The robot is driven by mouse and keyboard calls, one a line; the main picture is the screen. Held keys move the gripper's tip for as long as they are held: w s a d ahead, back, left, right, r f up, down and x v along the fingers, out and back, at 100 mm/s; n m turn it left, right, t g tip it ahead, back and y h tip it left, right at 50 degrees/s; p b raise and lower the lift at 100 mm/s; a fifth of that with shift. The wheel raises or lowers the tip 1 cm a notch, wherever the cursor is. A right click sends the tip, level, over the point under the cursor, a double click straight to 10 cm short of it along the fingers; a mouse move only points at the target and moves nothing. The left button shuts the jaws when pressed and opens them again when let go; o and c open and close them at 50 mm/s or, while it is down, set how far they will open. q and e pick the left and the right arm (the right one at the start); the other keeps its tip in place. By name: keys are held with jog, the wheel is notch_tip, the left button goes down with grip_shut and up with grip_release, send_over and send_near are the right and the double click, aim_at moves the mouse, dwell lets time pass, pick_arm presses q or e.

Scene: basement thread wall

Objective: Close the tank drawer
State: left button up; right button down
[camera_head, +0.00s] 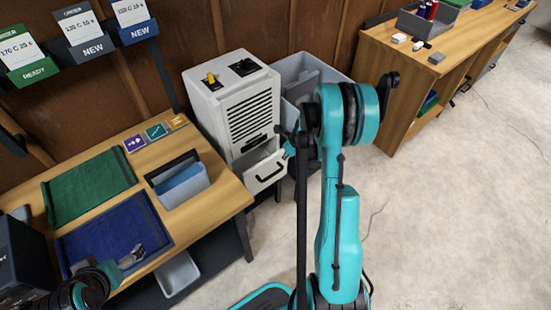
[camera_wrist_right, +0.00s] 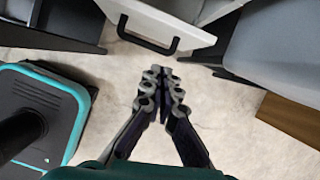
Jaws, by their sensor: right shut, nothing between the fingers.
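The tank drawer (camera_head: 262,173) is at the foot of a white vented machine (camera_head: 222,112). It stands pulled out, with a light front and a black bar handle. In the right wrist view the drawer front (camera_wrist_right: 185,32) and its handle (camera_wrist_right: 148,42) are at the top. My right gripper (camera_wrist_right: 163,72) is shut and empty, with its fingertips just below the handle in that picture; contact does not show. In the head view my right arm largely hides that gripper. My left gripper (camera_head: 131,257) is over the blue mat at lower left; its jaws are too small to read.
A grey bin (camera_head: 303,72) stands right beside the machine. A wooden table (camera_head: 150,160) on the left holds a green mat (camera_head: 90,188), a blue mat (camera_head: 105,235) and a blue-grey tray (camera_head: 182,185). A wooden bench (camera_head: 410,60) is at the back right.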

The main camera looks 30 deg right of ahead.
jog(key=m, duration=0.2)
jog(key=b, duration=0.4)
send_near(276, 160)
jog(key=s+a+f, duration=0.2)
jog(key=s+f, duration=0.1)
jog(key=f, duration=0.2)
jog(key=w+b, duration=0.1)
jog(key=w, duration=0.2)
jog(key=shift+f, duration=0.15)
jog(key=shift+w, duration=0.6)
jog(key=w, duration=0.5)
jog(key=shift+a, duration=0.2)
